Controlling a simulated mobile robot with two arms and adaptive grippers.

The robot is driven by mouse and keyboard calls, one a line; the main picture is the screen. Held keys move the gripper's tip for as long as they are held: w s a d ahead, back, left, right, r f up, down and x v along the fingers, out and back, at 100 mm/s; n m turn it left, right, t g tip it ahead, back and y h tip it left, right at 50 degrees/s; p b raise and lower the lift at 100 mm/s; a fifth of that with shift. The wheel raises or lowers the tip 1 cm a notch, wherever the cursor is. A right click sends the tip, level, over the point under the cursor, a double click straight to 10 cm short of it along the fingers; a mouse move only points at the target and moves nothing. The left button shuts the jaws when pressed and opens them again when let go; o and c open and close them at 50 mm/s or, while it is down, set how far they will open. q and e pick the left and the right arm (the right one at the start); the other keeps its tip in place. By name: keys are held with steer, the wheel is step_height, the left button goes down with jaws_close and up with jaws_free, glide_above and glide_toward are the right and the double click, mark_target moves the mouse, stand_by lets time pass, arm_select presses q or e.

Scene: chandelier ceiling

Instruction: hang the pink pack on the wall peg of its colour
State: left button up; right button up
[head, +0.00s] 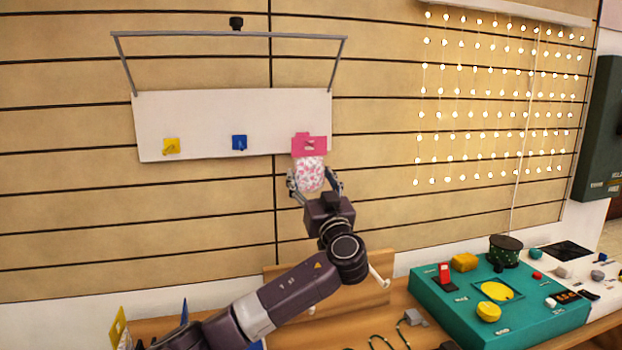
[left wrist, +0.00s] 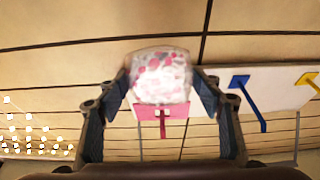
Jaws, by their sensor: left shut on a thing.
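The pink pack (head: 311,175) is a clear bag of pink and white pieces with a pink header card (head: 319,149). My left gripper (head: 313,184) is shut on the bag's sides and holds it upright at the white board's lower right. The left wrist view shows the bag (left wrist: 160,77) between the fingers (left wrist: 163,88). The header card overlaps the pink peg's place on the board, largely hiding the peg and its plate. A pink rod (left wrist: 163,130) shows at the card in the wrist view. I cannot tell whether it passes through the card's hole. My right gripper is not in view.
The white board (head: 200,120) also carries a yellow peg (head: 171,146) and a blue peg (head: 239,142), both bare. A grey rail (head: 230,34) juts out above it. Below are a wooden bench and a teal control panel (head: 450,315). String lights (head: 490,100) hang at right.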

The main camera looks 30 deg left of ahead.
arm_select(q)
steer(key=o, duration=1.4)
steer(key=shift+d, duration=0.1)
